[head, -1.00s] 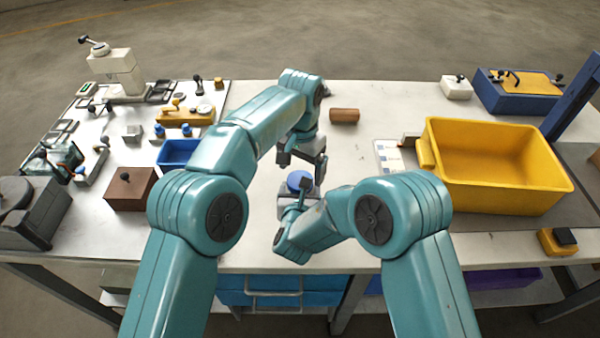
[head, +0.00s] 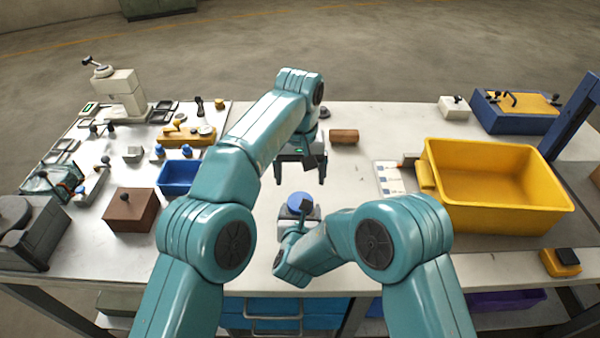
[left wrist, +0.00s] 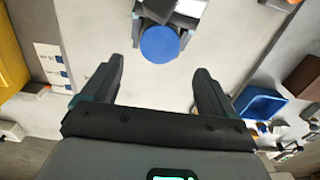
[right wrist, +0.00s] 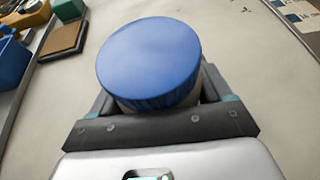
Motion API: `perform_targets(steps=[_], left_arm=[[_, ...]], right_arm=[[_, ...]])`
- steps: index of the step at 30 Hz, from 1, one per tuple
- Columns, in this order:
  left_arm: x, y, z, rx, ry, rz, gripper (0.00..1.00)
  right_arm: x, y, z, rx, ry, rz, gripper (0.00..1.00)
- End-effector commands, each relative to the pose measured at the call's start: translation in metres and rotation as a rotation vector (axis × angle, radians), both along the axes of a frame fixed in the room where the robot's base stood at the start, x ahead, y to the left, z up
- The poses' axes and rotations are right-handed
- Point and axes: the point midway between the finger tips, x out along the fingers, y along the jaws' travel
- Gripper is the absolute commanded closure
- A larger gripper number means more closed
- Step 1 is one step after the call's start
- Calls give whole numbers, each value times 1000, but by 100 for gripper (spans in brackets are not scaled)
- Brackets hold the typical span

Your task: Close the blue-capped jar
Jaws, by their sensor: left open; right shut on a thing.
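The jar's round blue cap (head: 300,202) shows at the front middle of the bench. The cap sits on top of the pale jar body, and it fills the centre of the right wrist view (right wrist: 150,58). My right gripper (right wrist: 152,98) is shut on the jar below the cap; its fingers lie on either side. My left gripper (head: 301,178) is open and empty, just beyond the cap and apart from it. In the left wrist view the cap (left wrist: 160,44) lies ahead, between the lines of the two open fingers. Most of the jar body is hidden.
A yellow bin (head: 500,190) stands at the right, with a printed card (head: 390,177) beside it. A brown cylinder (head: 344,136) lies behind my left gripper. A blue bin (head: 178,177) and a brown box (head: 130,210) stand at the left. The bench around the jar is clear.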

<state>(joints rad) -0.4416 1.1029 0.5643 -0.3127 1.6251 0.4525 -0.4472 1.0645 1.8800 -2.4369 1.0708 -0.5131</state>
Motion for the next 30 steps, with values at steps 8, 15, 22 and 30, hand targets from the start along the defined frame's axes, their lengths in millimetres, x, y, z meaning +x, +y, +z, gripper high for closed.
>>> perform_targets(steps=[8, 15, 22, 30], left_arm=[[0, 0, -2, 1, 1, -2, 13], [-1, 1, -32, 2, 4, -4, 13], [0, 0, -66, 1, 2, -4, 13], [0, 0, -80, 0, 0, -4, 13]], right_arm=[[0, 0, 1, 1, -2, 0, 100], [0, 0, 1, 1, -3, 0, 100], [1, 0, 1, 1, -3, 0, 100], [0, 0, 1, 1, -3, 0, 100]])
